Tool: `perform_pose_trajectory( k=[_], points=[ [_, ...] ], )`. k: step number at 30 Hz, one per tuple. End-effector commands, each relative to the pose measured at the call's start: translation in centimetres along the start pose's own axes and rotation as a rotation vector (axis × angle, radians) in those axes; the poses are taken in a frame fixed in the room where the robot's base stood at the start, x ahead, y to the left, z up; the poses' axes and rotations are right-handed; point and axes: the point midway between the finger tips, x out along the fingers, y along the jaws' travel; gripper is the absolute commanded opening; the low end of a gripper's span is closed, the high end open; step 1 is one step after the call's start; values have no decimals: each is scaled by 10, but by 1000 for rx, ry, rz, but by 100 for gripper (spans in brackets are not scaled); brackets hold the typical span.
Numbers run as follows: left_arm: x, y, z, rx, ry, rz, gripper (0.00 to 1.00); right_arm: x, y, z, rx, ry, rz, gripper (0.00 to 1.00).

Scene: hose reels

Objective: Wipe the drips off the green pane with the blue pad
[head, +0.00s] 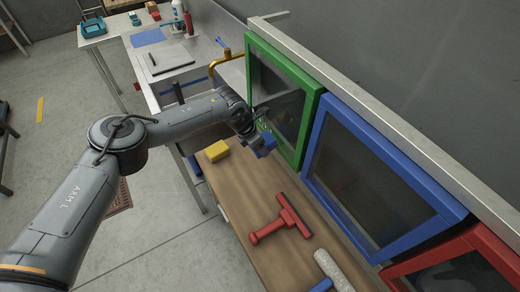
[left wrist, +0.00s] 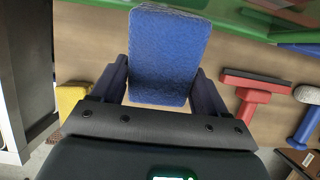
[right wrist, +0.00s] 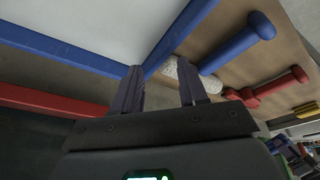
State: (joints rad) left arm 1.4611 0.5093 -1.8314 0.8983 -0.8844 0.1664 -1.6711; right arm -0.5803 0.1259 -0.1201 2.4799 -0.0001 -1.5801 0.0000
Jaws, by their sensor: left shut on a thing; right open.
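The green pane (head: 275,90) stands upright at the back of the bench, in a green frame (head: 313,105). I cannot make out drips on its dark glass. My left gripper (left wrist: 160,85) is shut on the blue pad (left wrist: 168,55), one finger on each side. In the head view the blue pad (head: 265,146) is close to the lower part of the green frame; I cannot tell whether it touches. My left wrist hides part of the pane's left side. My right gripper (right wrist: 161,78) is open and empty in the right wrist view, near the blue frame (right wrist: 210,18); it is outside the head view.
A yellow sponge (head: 217,151), a red squeegee (head: 285,221) and a white roller (head: 333,270) with a blue handle lie on the wooden bench (head: 245,190). Blue-framed (head: 443,222) and red-framed (head: 480,243) panes stand right of the green one. A brass tap (head: 222,62) rises beyond my left wrist.

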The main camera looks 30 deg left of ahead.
Motion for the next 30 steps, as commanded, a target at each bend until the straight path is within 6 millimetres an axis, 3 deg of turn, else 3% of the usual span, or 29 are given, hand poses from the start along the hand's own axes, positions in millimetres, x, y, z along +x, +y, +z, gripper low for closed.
perform_pose_trajectory(
  k=[6, 30],
  points=[
    [3, 18, 0, 0, -4, 3, 45, 19, -1, 6, 2, 0, -2, 43],
    [3, 58, 0, 0, -2, 2, 45, 56, -5, 13, 10, 27, -7, 43]
  ],
)
